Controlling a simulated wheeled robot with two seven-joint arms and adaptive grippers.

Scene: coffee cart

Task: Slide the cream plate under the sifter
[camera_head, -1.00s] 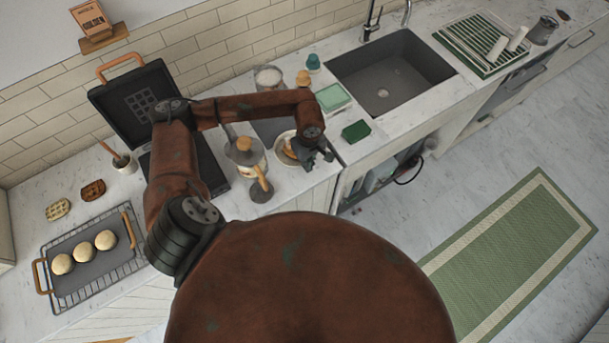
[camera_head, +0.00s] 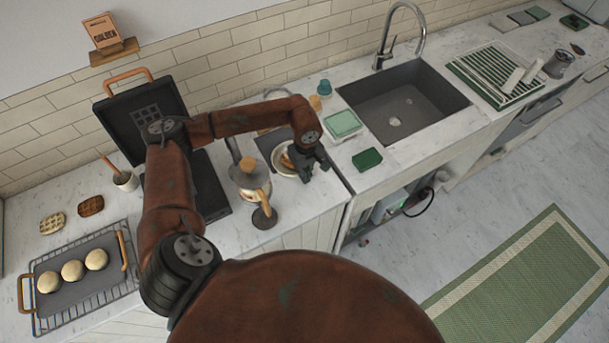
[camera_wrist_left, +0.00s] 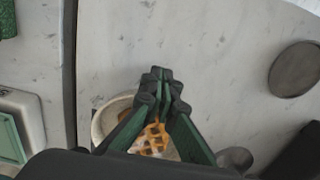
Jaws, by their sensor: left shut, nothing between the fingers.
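The cream plate (camera_head: 277,163) stands on the counter, with a golden waffle (camera_head: 287,159) on it, partly hidden by my left gripper. In the left wrist view the plate (camera_wrist_left: 101,124) shows as a pale rim, and the waffle (camera_wrist_left: 154,137) lies behind the fingers. My left gripper (camera_head: 313,168) is shut and empty, at the right side of the plate; whether it touches the rim I cannot tell. Its closed fingertips also show in the left wrist view (camera_wrist_left: 160,86). The sifter cannot be made out clearly; my arm covers the area behind the plate. My right gripper is out of view.
A pot with a wooden handle (camera_head: 247,178) and a dark disc (camera_head: 264,218) stand left and in front of the plate. A green-lidded box (camera_head: 343,124), a green block (camera_head: 367,159) and the sink (camera_head: 405,105) lie right. A waffle iron (camera_head: 145,112) stands left.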

